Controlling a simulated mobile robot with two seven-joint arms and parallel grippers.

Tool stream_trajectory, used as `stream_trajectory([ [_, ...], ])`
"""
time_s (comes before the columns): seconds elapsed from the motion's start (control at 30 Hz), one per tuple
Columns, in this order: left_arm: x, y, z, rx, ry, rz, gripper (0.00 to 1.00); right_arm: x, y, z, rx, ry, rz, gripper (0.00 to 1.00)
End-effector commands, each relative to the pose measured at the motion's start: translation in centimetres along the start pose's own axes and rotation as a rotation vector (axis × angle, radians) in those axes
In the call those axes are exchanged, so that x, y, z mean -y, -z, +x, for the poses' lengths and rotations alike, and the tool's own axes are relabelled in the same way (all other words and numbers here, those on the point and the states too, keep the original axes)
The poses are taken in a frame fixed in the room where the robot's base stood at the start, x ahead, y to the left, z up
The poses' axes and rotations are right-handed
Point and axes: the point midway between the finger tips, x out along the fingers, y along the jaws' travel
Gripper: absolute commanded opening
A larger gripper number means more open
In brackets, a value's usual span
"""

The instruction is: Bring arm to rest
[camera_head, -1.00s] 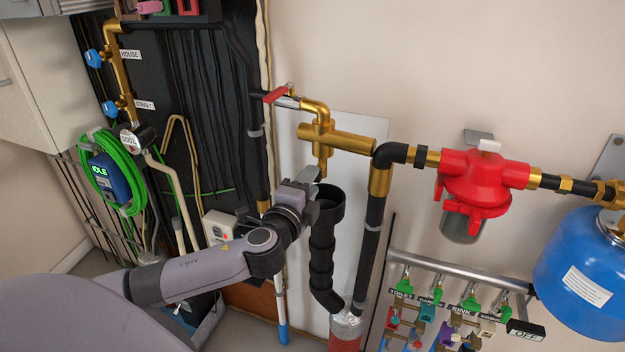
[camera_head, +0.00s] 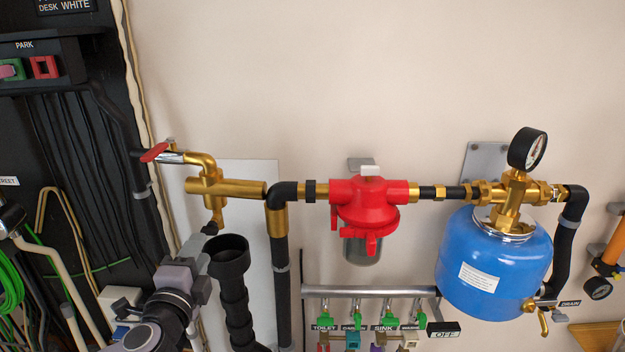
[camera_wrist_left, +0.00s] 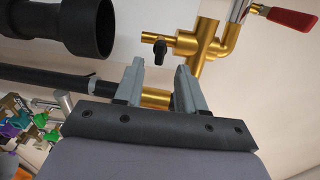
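My left arm rises from the bottom left in the head view. Its gripper (camera_head: 204,243) is just below the brass fitting (camera_head: 228,187) and left of the black funnel pipe (camera_head: 230,255). In the left wrist view the two grey fingers (camera_wrist_left: 158,72) stand apart with nothing between them. A small black knob (camera_wrist_left: 160,48) on the brass fitting shows just beyond the fingertips, apart from them as far as I can see. My right gripper is in neither view.
The red filter housing (camera_head: 368,204), blue tank (camera_head: 492,262) and pressure gauge (camera_head: 527,148) are on the wall to the right. A red-handled valve (camera_head: 154,152) is at upper left. A grey manifold pipe (camera_head: 370,291) with green valves runs below. The upper wall is clear.

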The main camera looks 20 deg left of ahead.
Motion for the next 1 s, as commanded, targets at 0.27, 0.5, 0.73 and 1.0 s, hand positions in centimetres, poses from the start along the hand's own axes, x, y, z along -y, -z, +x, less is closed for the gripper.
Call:
stream_trajectory([
  [0.27,-8.4,2.6,-3.1,-0.061,-0.251,-0.239,0.39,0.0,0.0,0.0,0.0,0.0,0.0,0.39],
  [0.5,-20.3,6.8,-12.3,-0.048,-0.637,-0.791,0.39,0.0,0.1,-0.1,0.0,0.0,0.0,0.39],
  [0.73,-25.3,8.2,-19.7,0.087,-0.792,-1.231,0.39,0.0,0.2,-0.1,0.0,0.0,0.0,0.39],
  [1.0,-26.4,8.2,-21.9,0.15,-0.81,-1.373,0.39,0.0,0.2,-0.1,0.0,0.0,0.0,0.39],
])
